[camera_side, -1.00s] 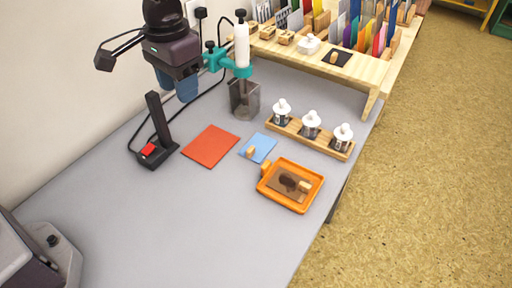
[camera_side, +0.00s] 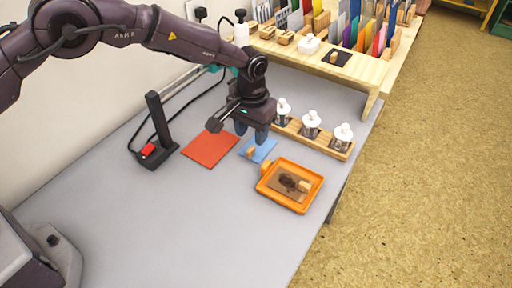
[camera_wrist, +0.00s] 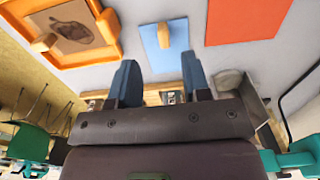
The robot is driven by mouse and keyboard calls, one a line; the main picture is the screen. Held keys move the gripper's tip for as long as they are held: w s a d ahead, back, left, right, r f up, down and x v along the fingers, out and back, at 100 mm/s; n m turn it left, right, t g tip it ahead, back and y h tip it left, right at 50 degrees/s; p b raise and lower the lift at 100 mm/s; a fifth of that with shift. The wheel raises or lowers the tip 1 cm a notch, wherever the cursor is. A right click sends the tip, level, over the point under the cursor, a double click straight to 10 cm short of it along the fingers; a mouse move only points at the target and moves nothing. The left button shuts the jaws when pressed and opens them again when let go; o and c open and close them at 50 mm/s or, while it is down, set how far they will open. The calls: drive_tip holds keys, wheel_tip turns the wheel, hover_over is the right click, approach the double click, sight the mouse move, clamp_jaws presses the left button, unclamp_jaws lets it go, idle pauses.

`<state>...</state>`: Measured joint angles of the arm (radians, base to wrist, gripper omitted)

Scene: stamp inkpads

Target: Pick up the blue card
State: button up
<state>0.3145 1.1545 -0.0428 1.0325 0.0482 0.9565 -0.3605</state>
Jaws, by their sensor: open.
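The blue card (camera_side: 266,149) lies flat on the grey table between the red card and the orange tray. A small wooden knob (camera_side: 250,153) stands on it. In the wrist view the blue card (camera_wrist: 178,33) is at the top centre, with the wooden knob (camera_wrist: 163,36) on it. My gripper (camera_side: 251,134) is open and empty, pointing down above the far edge of the blue card. In the wrist view its blue fingers (camera_wrist: 158,65) are spread apart, just below the card in the picture. The fingers hide part of the card in the side view.
The orange tray (camera_side: 262,187) with a brown pad is close on the right. A wooden rack (camera_side: 325,146) with white-lidded jars stands behind. The red card (camera_side: 208,149) and a black stand (camera_side: 156,115) are left. The front table is clear.

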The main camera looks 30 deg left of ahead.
sight(250, 150)
drive_tip(key=shift+s+a+f, duration=0.1)
drive_tip(key=shift+a+f, duration=0.05)
drive_tip(key=shift+f, duration=1.4)
drive_tip(key=shift+s+a+f, duration=0.1)
drive_tip(key=shift+f, duration=1.45)
drive_tip(key=shift+c, duration=0.4)
clamp_jaws()
